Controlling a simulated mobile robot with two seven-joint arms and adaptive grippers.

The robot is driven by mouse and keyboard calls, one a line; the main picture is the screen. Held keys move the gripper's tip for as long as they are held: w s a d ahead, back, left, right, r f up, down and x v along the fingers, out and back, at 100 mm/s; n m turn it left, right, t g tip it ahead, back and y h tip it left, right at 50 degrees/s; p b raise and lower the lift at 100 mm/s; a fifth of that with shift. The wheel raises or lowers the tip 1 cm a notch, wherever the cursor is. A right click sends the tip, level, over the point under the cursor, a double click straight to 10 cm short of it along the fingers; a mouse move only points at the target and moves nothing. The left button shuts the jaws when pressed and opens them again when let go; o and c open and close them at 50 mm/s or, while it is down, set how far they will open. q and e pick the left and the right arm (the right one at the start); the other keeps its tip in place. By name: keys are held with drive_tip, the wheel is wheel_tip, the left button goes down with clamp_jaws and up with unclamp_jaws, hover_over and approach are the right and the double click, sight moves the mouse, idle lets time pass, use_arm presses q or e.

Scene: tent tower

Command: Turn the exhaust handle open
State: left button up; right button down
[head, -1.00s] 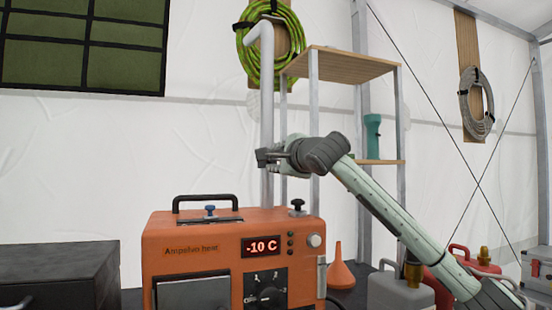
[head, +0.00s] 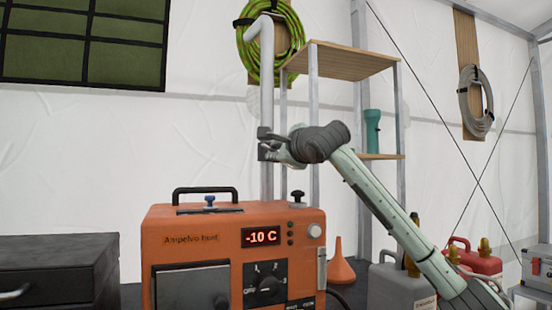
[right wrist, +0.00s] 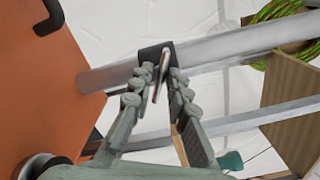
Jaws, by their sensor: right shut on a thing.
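The grey exhaust pipe (head: 267,95) rises upright behind the orange heater (head: 190,235). In the right wrist view the pipe (right wrist: 225,45) runs across, with a dark collar around it. The exhaust handle (right wrist: 161,70), a thin metal lever at the collar, lies between my fingers. My right gripper (head: 268,146) reaches the pipe from the right, above the heater. It is shut on the handle, as the right wrist view shows (right wrist: 162,75). The far end of the handle is partly hidden by the fingers. My left gripper is not in view.
A shelf rack (head: 345,60) stands just right of the pipe, behind my arm. A green hose coil (head: 290,45) hangs behind the pipe's top. An orange funnel (head: 341,268) and a grey canister (head: 393,290) stand lower right. A dark box (head: 60,255) stands left.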

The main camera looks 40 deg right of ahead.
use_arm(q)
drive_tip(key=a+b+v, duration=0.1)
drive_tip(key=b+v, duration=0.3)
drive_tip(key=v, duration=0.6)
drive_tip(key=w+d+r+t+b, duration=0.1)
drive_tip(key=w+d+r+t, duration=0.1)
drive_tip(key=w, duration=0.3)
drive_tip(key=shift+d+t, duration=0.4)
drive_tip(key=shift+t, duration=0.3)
use_arm(e)
drive_tip(key=shift+m, duration=6.2)
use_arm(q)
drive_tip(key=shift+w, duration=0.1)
use_arm(e)
drive_tip(key=c, duration=1.7)
unclamp_jaws()
drive_tip(key=v, duration=1.2)
drive_tip(key=shift+a, duration=0.1)
